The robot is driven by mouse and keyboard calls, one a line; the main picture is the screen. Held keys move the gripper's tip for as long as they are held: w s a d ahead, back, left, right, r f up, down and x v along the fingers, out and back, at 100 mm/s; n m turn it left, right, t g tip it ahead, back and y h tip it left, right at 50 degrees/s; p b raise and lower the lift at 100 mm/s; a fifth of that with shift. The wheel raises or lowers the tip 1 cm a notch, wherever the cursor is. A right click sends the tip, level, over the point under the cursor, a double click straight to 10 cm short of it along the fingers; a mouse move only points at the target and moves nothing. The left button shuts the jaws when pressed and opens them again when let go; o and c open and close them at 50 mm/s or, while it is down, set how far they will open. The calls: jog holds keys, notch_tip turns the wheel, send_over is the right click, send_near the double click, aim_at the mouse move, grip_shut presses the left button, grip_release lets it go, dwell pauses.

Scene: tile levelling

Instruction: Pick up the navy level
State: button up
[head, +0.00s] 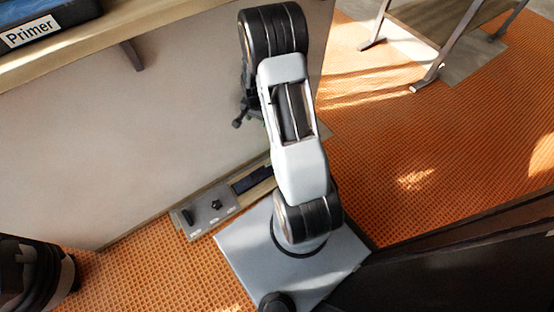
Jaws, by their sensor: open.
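No object in the head view can be made out for certain as the navy level. A dark navy bar (253,179) lies low down beside my base, and its right end is close to my arm; I cannot tell whether it is the level. My gripper (240,122) is mostly hidden behind my arm, with only dark finger parts showing to its left. It is open, in front of the pale panel and above the bar in the picture. Nothing is seen between the fingers.
A wooden surface (150,32) at the upper left bears a dark blue container labelled "Primer" (40,27). A grey panel with black knobs (210,207) is beside the bar. A dark rounded object (35,275) stands lower left. A trestle stand (440,40) is upper right. Orange floor (410,140) is clear at right.

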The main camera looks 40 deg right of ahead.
jog(key=s+d+f+m, duration=0.1)
jog(key=d+f+m, duration=0.1)
jog(key=f, duration=0.6)
jog(key=s+d+f+m+b, duration=0.1)
jog(key=s+f+m, duration=0.1)
jog(key=f, duration=0.7)
jog(key=s+d+f+m+g, duration=0.1)
jog(key=d+f+m, duration=0.1)
jog(key=f, duration=0.6)
jog(key=shift+s+d+f+b, duration=0.15)
jog(key=shift+s+d+b, duration=0.1)
jog(key=shift+d+b, duration=0.1)
jog(key=shift+s+a+f+b, duration=0.15)
jog(key=shift+f+b, duration=0.65)
jog(key=shift+f, duration=0.75)
jog(key=shift+s+f+b, duration=0.15)
jog(key=shift+f+b, duration=0.65)
jog(key=shift+f, duration=0.7)
jog(key=shift+c, duration=0.3)
jog(key=shift+r, duration=0.1)
grip_shut()
